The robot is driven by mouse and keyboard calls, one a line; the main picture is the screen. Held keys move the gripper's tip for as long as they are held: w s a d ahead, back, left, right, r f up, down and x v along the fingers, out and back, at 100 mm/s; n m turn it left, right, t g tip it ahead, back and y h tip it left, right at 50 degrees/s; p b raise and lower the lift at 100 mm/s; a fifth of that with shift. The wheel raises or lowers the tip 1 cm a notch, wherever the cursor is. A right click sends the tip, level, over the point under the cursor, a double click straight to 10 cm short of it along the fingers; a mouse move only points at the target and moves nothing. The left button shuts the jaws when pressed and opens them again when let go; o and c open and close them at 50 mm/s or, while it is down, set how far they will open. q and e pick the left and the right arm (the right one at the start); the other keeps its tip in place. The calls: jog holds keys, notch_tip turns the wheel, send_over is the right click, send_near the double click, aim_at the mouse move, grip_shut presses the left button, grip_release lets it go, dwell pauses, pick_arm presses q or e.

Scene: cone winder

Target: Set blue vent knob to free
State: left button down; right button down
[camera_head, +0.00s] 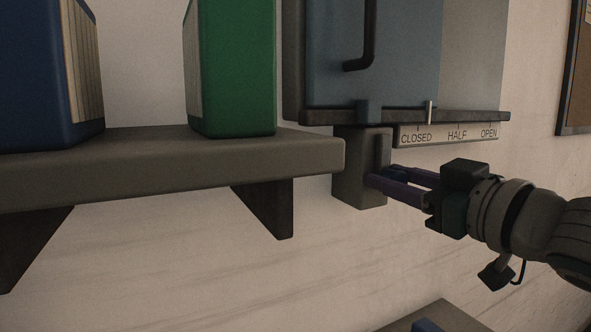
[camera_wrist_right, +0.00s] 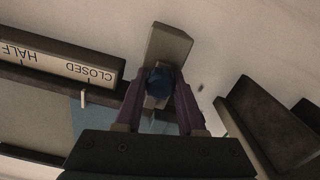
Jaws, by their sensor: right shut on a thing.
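In the right wrist view the blue knob (camera_wrist_right: 158,82) sits between the two purple fingers of my right gripper (camera_wrist_right: 160,92), which is shut on it. The knob is in front of a grey block (camera_wrist_right: 166,48). In the head view this grey block (camera_head: 354,185) hangs below the blue-grey cabinet, and my right gripper (camera_head: 378,181) reaches it from the right. The fingers largely hide the knob there. I cannot read the knob's setting or any "free" mark. My left gripper is not in view.
The blue-grey cabinet (camera_head: 400,55) has a dark handle (camera_head: 369,40) and a strip (camera_head: 446,135) reading CLOSED, HALF, OPEN; a pale pointer (camera_head: 429,111) stands above it, between CLOSED and HALF. A shelf (camera_head: 200,170) on the left holds a green binder (camera_head: 240,70) and a blue binder (camera_head: 35,80).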

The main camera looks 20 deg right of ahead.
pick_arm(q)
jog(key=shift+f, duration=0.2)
pick_arm(e)
jog(key=shift+f, duration=0.3)
jog(key=c, duration=0.9)
grip_release()
jog(key=shift+f, duration=0.1)
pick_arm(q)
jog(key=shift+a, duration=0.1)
pick_arm(e)
jog(key=o, duration=0.4)
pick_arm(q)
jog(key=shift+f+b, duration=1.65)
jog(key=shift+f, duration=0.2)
pick_arm(e)
jog(key=s, duration=1)
jog(key=shift+d, duration=0.4)
